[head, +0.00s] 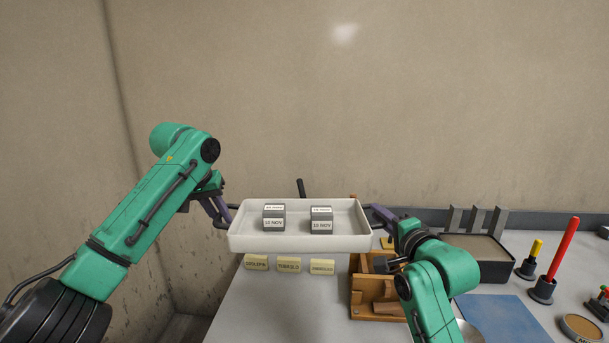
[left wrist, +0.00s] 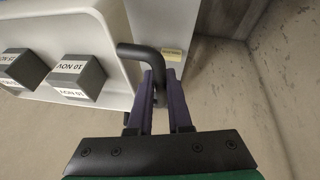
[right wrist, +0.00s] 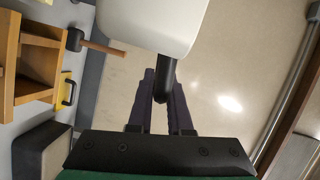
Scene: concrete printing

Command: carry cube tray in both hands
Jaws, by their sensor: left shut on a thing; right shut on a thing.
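The white cube tray (head: 300,243) is held up above the bench, roughly level, in the middle of the head view. My left gripper (head: 226,220) is shut on the black handle (left wrist: 140,52) at the tray's left end. My right gripper (head: 374,213) is shut on the black handle (right wrist: 166,75) at the tray's right end. The tray also shows in the right wrist view (right wrist: 155,22).
Below the tray, the bench (head: 260,310) carries several yellow labels (head: 289,265) and a wooden rack (head: 376,308). To the right are a dark-sided box (head: 478,257), a blue mat (head: 500,318), a red rod (head: 563,249) and a yellow rod (head: 535,249). A wall stands behind.

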